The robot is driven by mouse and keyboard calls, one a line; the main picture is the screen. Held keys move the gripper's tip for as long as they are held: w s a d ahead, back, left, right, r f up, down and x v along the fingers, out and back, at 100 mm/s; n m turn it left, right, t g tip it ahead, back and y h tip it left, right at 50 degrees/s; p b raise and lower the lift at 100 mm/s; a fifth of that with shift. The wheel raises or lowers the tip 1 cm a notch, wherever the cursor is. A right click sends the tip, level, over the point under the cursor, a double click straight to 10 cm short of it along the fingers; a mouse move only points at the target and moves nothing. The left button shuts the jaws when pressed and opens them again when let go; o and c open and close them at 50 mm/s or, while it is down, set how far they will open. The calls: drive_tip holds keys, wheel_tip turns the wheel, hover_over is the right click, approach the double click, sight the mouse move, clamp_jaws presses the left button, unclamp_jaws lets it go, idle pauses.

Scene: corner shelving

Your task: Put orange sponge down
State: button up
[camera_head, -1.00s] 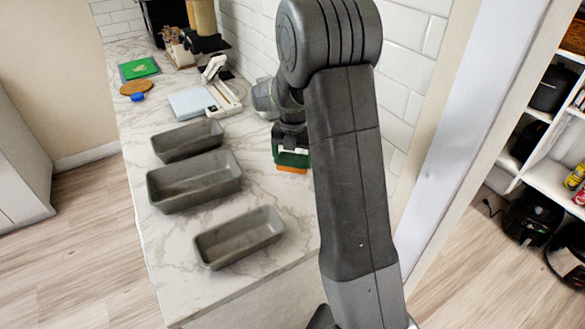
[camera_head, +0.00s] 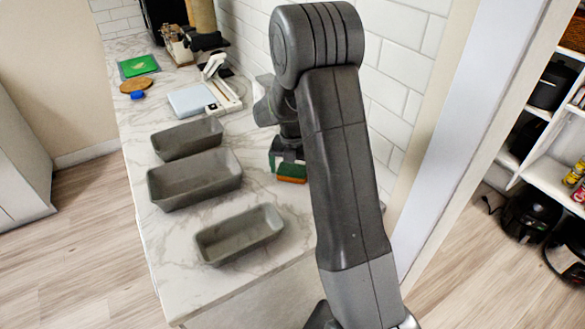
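The orange sponge (camera_head: 291,173), with a dark green layer above its orange side, is at the right side of the marble counter, close to the tiled wall. My gripper (camera_head: 287,160) is directly above it and points down. The sponge appears at the fingertips. The fingers are small and partly hidden, so whether they grip it or stand apart is unclear. I cannot tell whether the sponge's underside touches the counter. My arm covers the area just right of the sponge.
Three grey loaf pans, a back one (camera_head: 187,138), a middle one (camera_head: 194,180) and a front one (camera_head: 239,234), stand left of the sponge. A white scale-like device (camera_head: 192,101) and a green board (camera_head: 139,66) lie farther back. Bare marble (camera_head: 285,215) lies in front of the sponge.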

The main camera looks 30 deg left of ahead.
sight(293, 169)
drive_tip(key=shift+r, duration=0.1)
wheel_tip(293, 169, up, 12)
drive_tip(key=b, duration=0.1)
idle(0.4)
wheel_tip(293, 169, down, 12)
drive_tip(key=shift+f+p, duration=0.25)
drive_tip(key=shift+p, duration=0.3)
drive_tip(key=shift+r+b, duration=0.3)
drive_tip(key=shift+r, duration=1.85)
